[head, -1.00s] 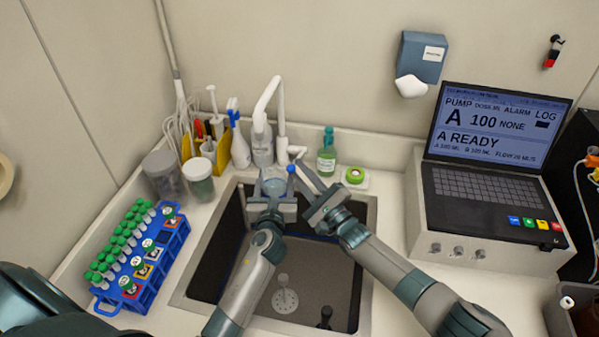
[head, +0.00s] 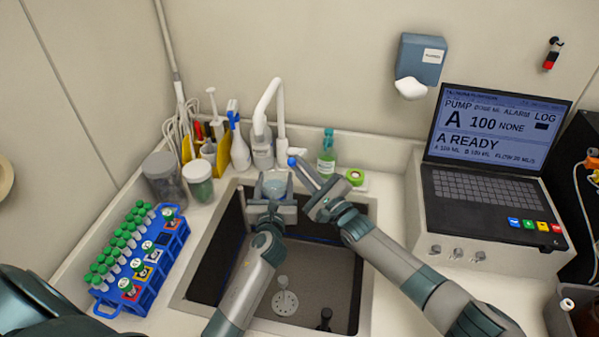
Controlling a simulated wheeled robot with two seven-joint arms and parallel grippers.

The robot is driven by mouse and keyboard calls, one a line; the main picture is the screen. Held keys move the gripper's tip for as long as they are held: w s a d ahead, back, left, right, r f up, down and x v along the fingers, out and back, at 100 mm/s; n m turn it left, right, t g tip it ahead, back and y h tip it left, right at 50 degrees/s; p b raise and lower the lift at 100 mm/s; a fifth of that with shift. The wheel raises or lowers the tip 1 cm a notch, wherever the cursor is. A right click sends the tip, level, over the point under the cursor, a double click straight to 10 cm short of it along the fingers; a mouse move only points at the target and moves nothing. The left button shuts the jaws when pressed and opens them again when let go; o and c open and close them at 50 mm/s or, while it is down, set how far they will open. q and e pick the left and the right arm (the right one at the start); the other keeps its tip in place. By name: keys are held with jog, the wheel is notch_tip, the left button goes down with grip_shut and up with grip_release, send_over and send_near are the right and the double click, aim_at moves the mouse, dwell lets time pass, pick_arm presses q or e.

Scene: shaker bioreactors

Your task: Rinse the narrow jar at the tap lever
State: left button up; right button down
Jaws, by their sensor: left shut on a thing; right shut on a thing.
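The narrow jar (head: 275,184), clear with a bluish tint, is over the back of the sink under the white tap (head: 267,100). My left gripper (head: 272,203) is shut on it from the front. The tap lever (head: 291,161), with a blue tip, is at the right of the tap's foot. I cannot tell whether water runs from the spout.
The grey sink (head: 325,270) has a drain (head: 285,300) at the bottom. Left of it stand a blue rack (head: 170,255) with green-capped tubes and two lidded containers (head: 165,178). A green bottle (head: 326,155) is behind on the right, and a pump unit (head: 490,215) stands further right.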

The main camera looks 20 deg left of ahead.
aim_at(275, 193)
pick_arm(q)
jog(key=shift+r, duration=0.1)
pick_arm(e)
jog(key=shift+w+r, duration=0.15)
jog(key=shift+r, duration=0.15)
jog(key=c, duration=2.1)
grip_release()
jog(key=shift+d+f, duration=0.1)
jog(key=v, duration=1.1)
jog(key=shift+s+d, duration=0.25)
jog(key=shift+d, duration=0.05)
pick_arm(q)
jog(key=shift+p+v, duration=0.3)
jog(key=shift+v, duration=1)
jog(key=shift+d+v, duration=0.2)
jog(key=shift+v, duration=2.45)
pick_arm(e)
jog(key=shift+r, duration=0.6)
